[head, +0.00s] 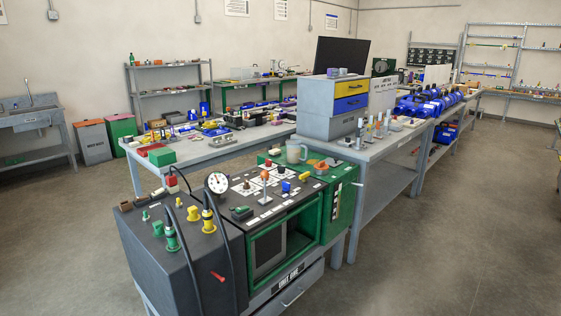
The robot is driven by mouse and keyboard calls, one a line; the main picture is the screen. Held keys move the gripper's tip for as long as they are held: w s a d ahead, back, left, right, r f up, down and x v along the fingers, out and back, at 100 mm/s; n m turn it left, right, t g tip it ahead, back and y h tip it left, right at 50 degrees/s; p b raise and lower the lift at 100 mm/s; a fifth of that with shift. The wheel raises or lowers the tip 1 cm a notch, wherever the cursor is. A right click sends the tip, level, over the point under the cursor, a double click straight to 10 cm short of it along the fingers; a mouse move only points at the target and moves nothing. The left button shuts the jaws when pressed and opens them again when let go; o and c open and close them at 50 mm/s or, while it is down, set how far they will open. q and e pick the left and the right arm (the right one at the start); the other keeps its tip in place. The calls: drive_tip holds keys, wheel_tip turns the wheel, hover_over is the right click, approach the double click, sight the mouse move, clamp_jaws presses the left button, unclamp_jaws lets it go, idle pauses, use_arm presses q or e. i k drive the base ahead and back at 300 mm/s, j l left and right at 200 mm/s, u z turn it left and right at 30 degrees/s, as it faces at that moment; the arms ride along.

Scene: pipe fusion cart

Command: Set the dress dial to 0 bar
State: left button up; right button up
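The pipe fusion cart (292,275) stands in the near middle of the head view, dark grey and green. Its black top panel carries a round white gauge (218,182), too small to read. Right of the gauge are an orange-topped lever (265,176), a blue knob (286,187) and small black knobs on white label plates. The labels are unreadable, so I cannot tell which control is the dress dial or its setting. Neither of my grippers is in view.
Dark hoses with green (171,238) and yellow (207,218) fittings rise on the cart's left. Behind is a grey bench (372,150) with drawers. Open floor (460,240) lies right, and more (60,240) left.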

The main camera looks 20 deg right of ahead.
sight(282, 169)
drive_tip(key=i+l, duration=0.1)
drive_tip(key=l, duration=0.35)
drive_tip(key=i+l, duration=0.15)
drive_tip(key=l, duration=0.25)
drive_tip(key=i+l, duration=0.1)
drive_tip(key=l, duration=0.35)
drive_tip(key=i+l, duration=0.1)
drive_tip(key=l, duration=0.3)
drive_tip(key=i+l, duration=0.15)
drive_tip(key=l, duration=0.3)
drive_tip(key=i+l, duration=0.15)
drive_tip(key=i, duration=0.15)
drive_tip(key=i+l, duration=0.1)
drive_tip(key=i, duration=0.2)
drive_tip(key=l+z, duration=0.05)
